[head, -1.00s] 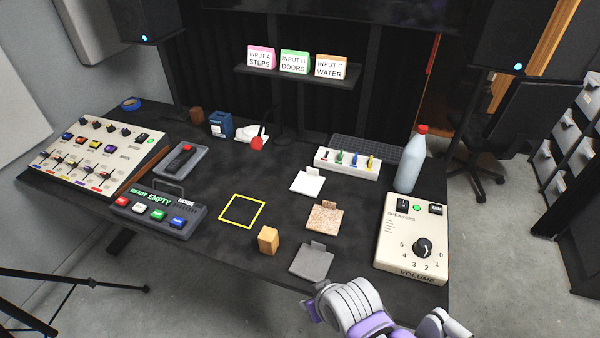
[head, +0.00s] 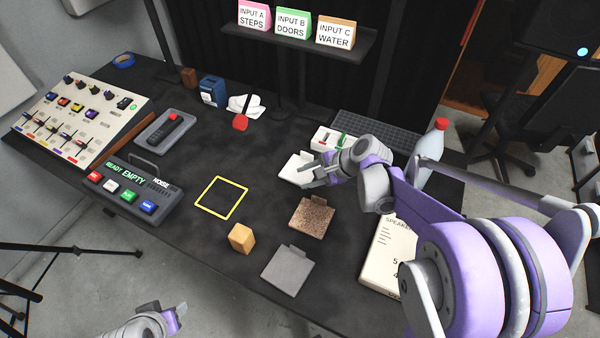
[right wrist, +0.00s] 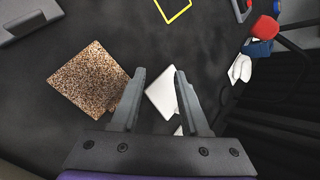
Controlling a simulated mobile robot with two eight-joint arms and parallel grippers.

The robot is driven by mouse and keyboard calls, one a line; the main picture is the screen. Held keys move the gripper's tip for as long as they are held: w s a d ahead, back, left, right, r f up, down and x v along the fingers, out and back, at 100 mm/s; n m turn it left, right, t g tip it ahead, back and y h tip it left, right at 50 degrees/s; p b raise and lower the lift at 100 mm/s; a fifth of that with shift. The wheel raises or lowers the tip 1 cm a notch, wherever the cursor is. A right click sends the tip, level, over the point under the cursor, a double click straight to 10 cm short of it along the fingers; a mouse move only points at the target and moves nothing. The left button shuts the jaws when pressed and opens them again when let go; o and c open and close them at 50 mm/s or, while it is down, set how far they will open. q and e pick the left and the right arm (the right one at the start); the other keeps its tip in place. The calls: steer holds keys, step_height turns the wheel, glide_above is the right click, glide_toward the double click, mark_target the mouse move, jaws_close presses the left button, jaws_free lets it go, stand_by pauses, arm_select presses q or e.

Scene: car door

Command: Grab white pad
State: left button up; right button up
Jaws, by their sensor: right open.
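The white pad (head: 296,168) lies flat on the dark table in the head view, left of the small switch box. My right gripper (head: 312,178) is open and reaches over the pad's right side. In the right wrist view the white pad (right wrist: 162,95) shows between and beyond the two open fingers (right wrist: 157,98), and the right finger covers part of it. Whether the fingers touch it cannot be told. My left gripper (head: 178,312) is at the bottom left of the head view, away from the table objects; its jaws are unclear.
A brown speckled pad (head: 312,217) and a grey pad (head: 288,270) lie nearer the front. A wooden block (head: 242,238) stands beside a yellow square outline (head: 221,198). A bottle (head: 430,152) and a speaker volume box (head: 380,258) are partly behind my right arm.

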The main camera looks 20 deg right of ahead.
steer(key=w+d+f+m+t+y, duration=0.2)
steer(key=w+d+f+m, duration=0.35)
steer(key=w+d, duration=0.2)
steer(key=m+t+b, duration=0.1)
steer(key=m+t, duration=0.1)
steer(key=m, duration=0.3)
glide_toward(307, 153)
steer(key=shift+s+d+f+y, duration=0.3)
steer(key=shift+f+y, duration=0.1)
steer(key=shift+f, duration=0.1)
steer(key=shift+w+f, duration=0.1)
steer(key=x, duration=0.5)
steer(key=shift+w, duration=0.25)
steer(key=p+x, duration=0.1)
steer(key=x, duration=0.4)
steer(key=shift+w+a, duration=0.1)
steer(key=shift+c, duration=0.3)
jaws_close()
